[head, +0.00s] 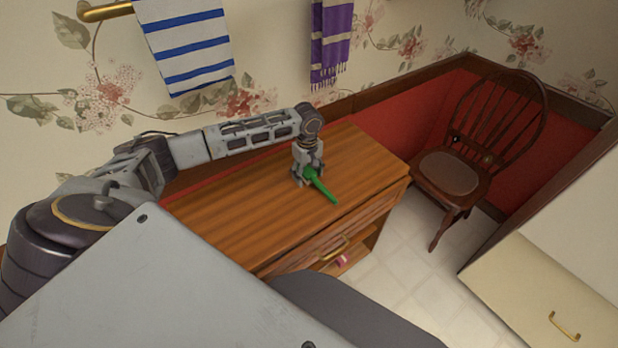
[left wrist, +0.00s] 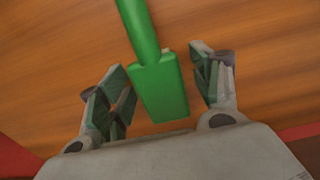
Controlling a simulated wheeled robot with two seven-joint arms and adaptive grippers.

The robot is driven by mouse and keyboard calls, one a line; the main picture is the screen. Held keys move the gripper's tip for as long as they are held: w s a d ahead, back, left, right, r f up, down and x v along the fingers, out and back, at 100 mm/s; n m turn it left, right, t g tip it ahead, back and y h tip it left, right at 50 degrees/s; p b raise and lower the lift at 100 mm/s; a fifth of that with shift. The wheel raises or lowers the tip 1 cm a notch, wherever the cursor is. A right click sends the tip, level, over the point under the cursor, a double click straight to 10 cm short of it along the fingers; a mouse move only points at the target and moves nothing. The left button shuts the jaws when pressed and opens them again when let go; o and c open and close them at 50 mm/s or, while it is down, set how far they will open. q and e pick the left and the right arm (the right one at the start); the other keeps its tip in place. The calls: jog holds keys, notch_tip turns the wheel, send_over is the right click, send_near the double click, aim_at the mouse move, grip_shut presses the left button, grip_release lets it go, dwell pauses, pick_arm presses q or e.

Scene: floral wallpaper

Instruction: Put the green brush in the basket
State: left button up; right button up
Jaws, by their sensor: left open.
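The green brush (head: 322,186) lies on the wooden cabinet top, its narrow handle pointing toward the cabinet's front edge. My left gripper (head: 308,174) is low over the cabinet top at the brush's wide end. In the left wrist view the wide head of the green brush (left wrist: 160,87) sits between the two open fingers of my left gripper (left wrist: 160,88), with a gap on each side. The basket is not seen in either view. My right gripper is not in view.
The wooden cabinet (head: 240,215) has a drawer with a brass handle and an open shelf holding a small pink thing (head: 341,261). A wooden chair (head: 458,165) stands to the right. Towels (head: 188,45) hang on the wall behind. Most of the cabinet top is bare.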

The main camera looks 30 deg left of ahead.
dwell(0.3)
pick_arm(q)
jog(key=c, duration=1.3)
jog(key=shift+r, duration=0.1)
jog(key=shift+r, duration=4.95)
